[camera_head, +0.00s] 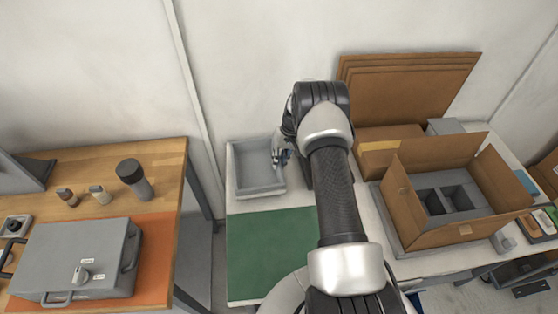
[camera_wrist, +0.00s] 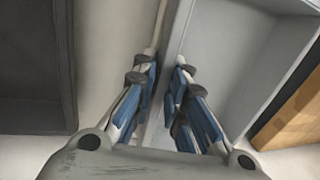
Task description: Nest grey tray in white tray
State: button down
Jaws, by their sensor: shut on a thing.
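A grey open tray (camera_head: 258,179) is at the back left of the white table in the head view. My gripper (camera_head: 281,157) is at its right side, pointing down. In the wrist view my gripper (camera_wrist: 168,98) has its blue-and-grey fingers on either side of the tray's upright wall, shut on it. The inside of this grey tray (camera_wrist: 225,55) looks pale there. I cannot tell whether it rests on something. No separate white tray can be made out for certain; my arm hides part of the table.
A darker, shaded box-like thing (camera_wrist: 32,65) lies left of the fingers in the wrist view. A green mat (camera_head: 270,250) lies in front of the tray. An open cardboard box (camera_head: 455,235) stands at right. A wooden bench (camera_head: 165,160) with a grey case (camera_head: 75,255) is at left.

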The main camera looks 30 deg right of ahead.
jog(key=shift+s+a+f, duration=0.1)
jog(key=shift+a+f, duration=0.05)
jog(key=shift+f, duration=0.1)
jog(key=c, duration=1.5)
grip_release()
jog(key=shift+f, duration=0.1)
jog(key=shift+c, duration=0.2)
jog(key=w+v, duration=0.1)
jog(key=v, duration=1.1)
jog(key=shift+s, duration=0.4)
